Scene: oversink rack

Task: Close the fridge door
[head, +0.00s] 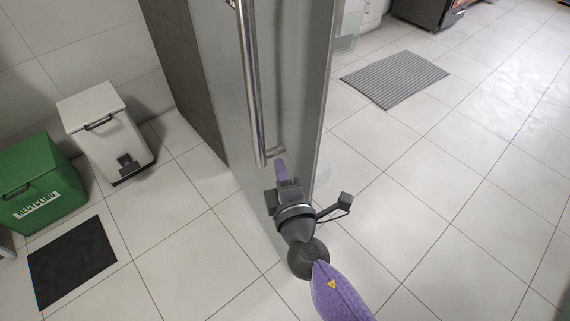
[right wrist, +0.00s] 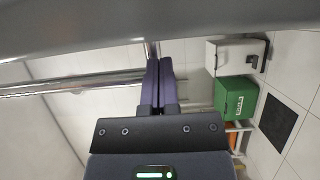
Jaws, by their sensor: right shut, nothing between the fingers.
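The fridge door (head: 215,75) is a tall grey panel in the middle of the head view. It stands open, with parts of clear bins (head: 323,174) showing past its right edge. A long metal handle (head: 252,90) runs down its outer face; it also shows in the right wrist view (right wrist: 70,83). My right gripper (head: 281,168) is by the handle's lower end, close to the door face. Its purple fingers (right wrist: 160,82) are shut together and empty. I cannot tell whether they touch the handle or door. My left gripper is not in view.
A white bin (head: 108,135) and a green recycling bin (head: 38,190) stand by the left wall, with a black mat (head: 75,262) in front. A grey striped mat (head: 394,78) lies on the floor to the right. The tiled floor right of the door is mostly clear.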

